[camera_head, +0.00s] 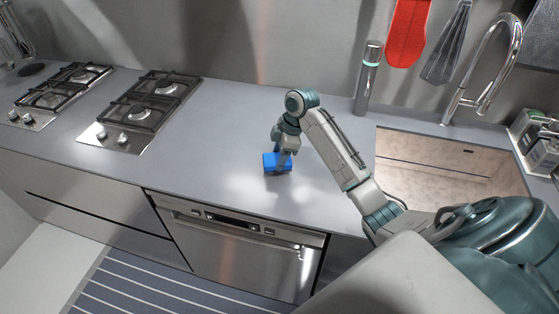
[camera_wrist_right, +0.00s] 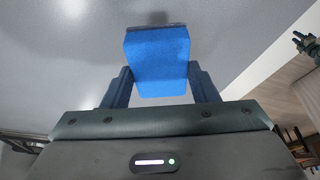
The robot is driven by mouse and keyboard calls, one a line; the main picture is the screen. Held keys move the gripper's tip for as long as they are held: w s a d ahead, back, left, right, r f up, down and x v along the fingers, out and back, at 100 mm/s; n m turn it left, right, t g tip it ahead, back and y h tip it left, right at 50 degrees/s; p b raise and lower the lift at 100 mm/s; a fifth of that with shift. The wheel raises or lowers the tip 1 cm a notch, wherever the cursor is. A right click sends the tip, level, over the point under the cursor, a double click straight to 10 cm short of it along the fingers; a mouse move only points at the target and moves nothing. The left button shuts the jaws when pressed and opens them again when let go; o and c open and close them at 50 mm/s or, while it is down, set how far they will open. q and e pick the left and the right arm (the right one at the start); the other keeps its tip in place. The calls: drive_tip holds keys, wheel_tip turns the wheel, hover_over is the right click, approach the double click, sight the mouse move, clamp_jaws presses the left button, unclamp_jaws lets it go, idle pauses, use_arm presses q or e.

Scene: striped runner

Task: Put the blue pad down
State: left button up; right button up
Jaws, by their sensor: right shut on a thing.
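The blue pad (camera_head: 270,163) is at the front middle of the grey counter (camera_head: 225,130), to the left of the sink. My right gripper (camera_head: 283,158) is shut on it from above. In the right wrist view the blue pad (camera_wrist_right: 158,62) sits between the two dark fingers of my right gripper (camera_wrist_right: 160,90). The pad is close to the counter surface; I cannot tell whether it touches it. The fingers hide part of the pad. My left gripper is not in view.
Two gas hobs (camera_head: 150,103) are on the left of the counter. A sink (camera_head: 450,165) with a curved tap (camera_head: 485,60) is on the right. A grey bottle (camera_head: 368,80) stands at the back. The counter between hobs and pad is clear.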

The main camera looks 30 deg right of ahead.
wheel_tip(320, 180, down, 3)
drive_tip(key=shift+f+p, duration=0.15)
drive_tip(key=shift+p, duration=0.6)
drive_tip(key=o, duration=0.9)
drive_tip(key=shift+s+d+r+b, duration=0.1)
drive_tip(key=shift+d+r+b, duration=0.05)
drive_tip(key=shift+r+b, duration=0.2)
drive_tip(key=b+v, duration=0.2)
drive_tip(key=v, duration=0.8)
drive_tip(key=shift+r+b, duration=0.3)
drive_tip(key=shift+b, duration=0.1)
drive_tip(key=shift+r, duration=0.35)
drive_tip(key=shift+f, duration=0.1)
